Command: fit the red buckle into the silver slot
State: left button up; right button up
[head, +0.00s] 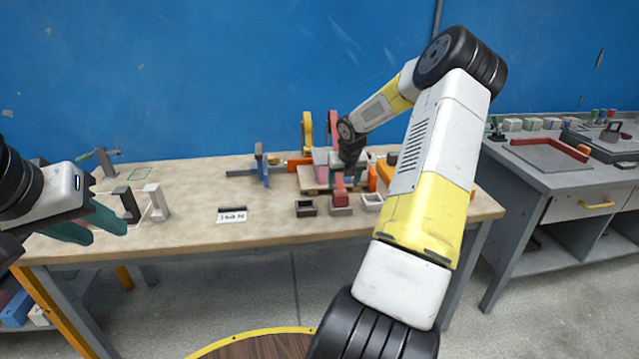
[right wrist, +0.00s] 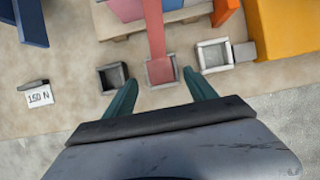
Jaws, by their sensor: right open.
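The red buckle (head: 340,187) is at the lower end of a red strap (right wrist: 155,30). Its end is at the middle square slot (right wrist: 160,82), which looks silver-grey; how deep it sits inside I cannot tell. A dark slot (right wrist: 112,77) is to the left and a paler slot (right wrist: 215,55) to the right. My right gripper (right wrist: 162,84) is open, with its teal fingertips either side of the middle slot, apart from the buckle. In the head view its fingers are mostly hidden. My left gripper (head: 117,221) is open and empty at the table's left end.
A dark hook (head: 128,204) and a white hook (head: 157,202) stand near my left gripper. A label (head: 232,216) lies left of the slots. A blue clamp (head: 262,165) and orange parts stand behind. The table's middle left (head: 200,180) is clear.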

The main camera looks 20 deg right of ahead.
jog(key=s+a+r+m, duration=1.6)
jog(key=a+r, duration=0.1)
jog(key=r, duration=0.3)
jog(key=s+a+r+m+t+y, duration=0.1)
jog(key=s+a+r+m, duration=0.1)
jog(key=s+a+m, duration=0.3)
jog(key=s+a+r+m+y, duration=0.1)
jog(key=s+a+m, duration=0.4)
jog(key=s+m, duration=0.6)
jog(key=shift+s+r+m+t+y, duration=0.3)
jog(key=shift+s+r+t+y, duration=0.1)
jog(key=shift+s+y, duration=0.25)
